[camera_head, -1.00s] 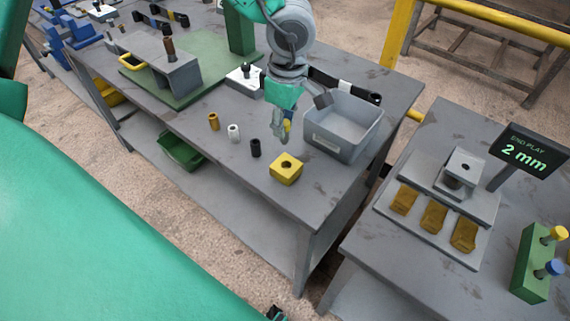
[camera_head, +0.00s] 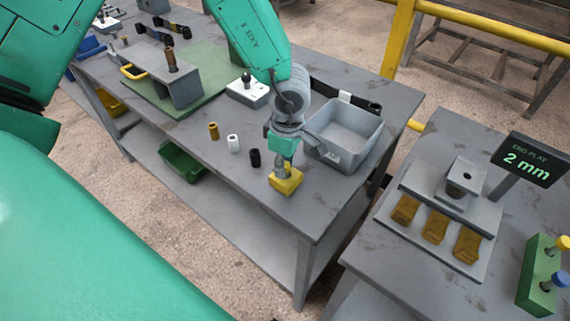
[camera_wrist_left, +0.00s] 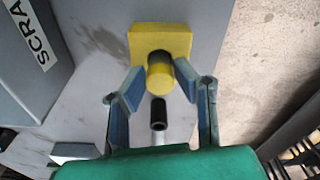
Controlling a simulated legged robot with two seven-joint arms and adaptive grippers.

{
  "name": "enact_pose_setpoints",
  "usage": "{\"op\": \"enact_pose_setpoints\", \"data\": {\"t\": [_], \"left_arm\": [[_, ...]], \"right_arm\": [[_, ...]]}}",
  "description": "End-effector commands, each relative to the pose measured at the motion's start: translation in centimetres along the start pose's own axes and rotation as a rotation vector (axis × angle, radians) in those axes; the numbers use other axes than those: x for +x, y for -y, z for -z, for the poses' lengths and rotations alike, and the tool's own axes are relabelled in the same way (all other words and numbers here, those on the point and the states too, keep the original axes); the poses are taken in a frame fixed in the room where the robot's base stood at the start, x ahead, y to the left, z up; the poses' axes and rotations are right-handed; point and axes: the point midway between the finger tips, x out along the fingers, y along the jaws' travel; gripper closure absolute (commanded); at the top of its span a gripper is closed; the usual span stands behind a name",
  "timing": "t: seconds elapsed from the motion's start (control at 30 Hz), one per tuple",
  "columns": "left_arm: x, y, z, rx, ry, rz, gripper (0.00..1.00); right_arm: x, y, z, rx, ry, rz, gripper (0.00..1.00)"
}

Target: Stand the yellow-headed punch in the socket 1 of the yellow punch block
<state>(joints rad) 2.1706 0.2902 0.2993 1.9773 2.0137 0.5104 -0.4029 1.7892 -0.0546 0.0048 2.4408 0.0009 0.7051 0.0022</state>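The yellow punch block (camera_head: 286,186) stands near the front corner of the grey table. It also shows at the top of the left wrist view (camera_wrist_left: 138,42). My left gripper (camera_head: 283,170) is right above the block, pointing down. In the left wrist view the yellow-headed punch (camera_wrist_left: 161,78) is between the two fingertips of my left gripper (camera_wrist_left: 160,68), its head seen end-on. My right gripper is not in view.
Brass (camera_head: 213,130), white (camera_head: 233,143) and black (camera_head: 255,158) cylinders stand left of the block. A grey bin (camera_head: 345,148) stands close behind on the right. A second table with a fixture plate (camera_head: 470,262) and a display (camera_head: 530,158) is at the right.

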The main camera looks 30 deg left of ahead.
Motion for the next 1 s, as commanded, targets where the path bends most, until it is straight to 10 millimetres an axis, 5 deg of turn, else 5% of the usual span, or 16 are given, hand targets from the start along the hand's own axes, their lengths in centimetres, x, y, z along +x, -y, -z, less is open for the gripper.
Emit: {"op": "enact_pose_setpoints", "data": {"t": [0.47, 1.0], "left_arm": [[-1.2, -0.1, -0.1, 0.0, 0.004, -0.002, 0.6], [-11.1, 0.0, -0.1, 0.0, 0.002, -0.001, 0.6]], "right_arm": [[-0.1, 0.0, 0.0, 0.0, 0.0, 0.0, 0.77], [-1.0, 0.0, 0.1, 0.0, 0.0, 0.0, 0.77]]}}
